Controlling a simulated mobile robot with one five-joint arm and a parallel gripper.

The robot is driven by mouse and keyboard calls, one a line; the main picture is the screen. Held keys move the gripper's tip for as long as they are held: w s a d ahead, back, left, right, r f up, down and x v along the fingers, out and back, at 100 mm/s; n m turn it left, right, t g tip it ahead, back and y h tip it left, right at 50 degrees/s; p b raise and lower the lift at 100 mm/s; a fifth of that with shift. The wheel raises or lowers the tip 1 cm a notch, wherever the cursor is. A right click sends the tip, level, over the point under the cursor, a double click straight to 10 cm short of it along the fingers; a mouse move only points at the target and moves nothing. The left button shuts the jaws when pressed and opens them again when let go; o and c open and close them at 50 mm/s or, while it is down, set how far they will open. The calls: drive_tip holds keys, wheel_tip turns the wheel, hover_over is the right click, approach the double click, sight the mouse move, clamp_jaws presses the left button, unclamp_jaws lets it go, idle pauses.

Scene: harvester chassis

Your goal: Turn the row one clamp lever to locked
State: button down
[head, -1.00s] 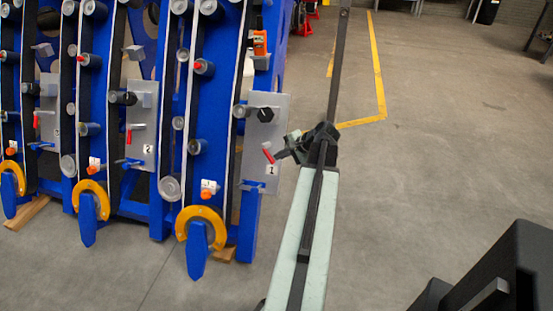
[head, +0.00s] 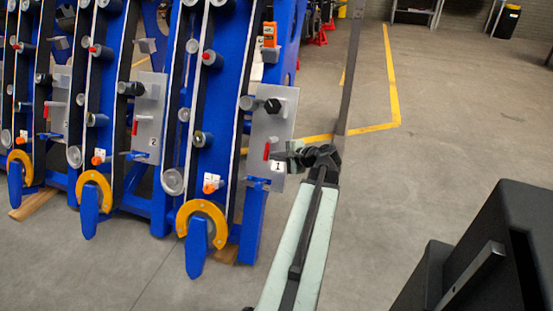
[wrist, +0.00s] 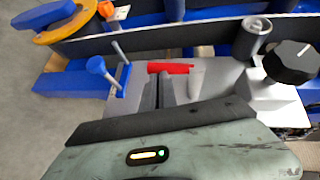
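The row one clamp lever (head: 267,151) has a red handle and stands about upright on the grey plate marked 1 (head: 264,128) in the head view. In the wrist view the red lever (wrist: 172,68) lies across the picture, just beyond the narrow grey and dark parts in front of my gripper housing. My gripper (head: 287,153) is at the plate, just right of the lever. I cannot tell whether it touches the lever, and its fingertips are too hidden to show whether they are open or shut.
A black knob (wrist: 290,62) and a grey cylinder (wrist: 251,38) are right of the lever in the wrist view. A blue T-shaped handle (wrist: 104,74) is to its left. The plate marked 2 (head: 149,125) stands further left.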

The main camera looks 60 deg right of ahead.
drive_tip(key=shift+s+f, duration=0.1)
drive_tip(key=shift+f, duration=0.15)
idle(0.5)
drive_tip(key=s+a+r+p, duration=0.2)
drive_tip(key=s, duration=1)
drive_tip(key=shift+s+r, duration=0.15)
drive_tip(key=shift+s, duration=0.25)
drive_tip(key=shift+a, duration=0.1)
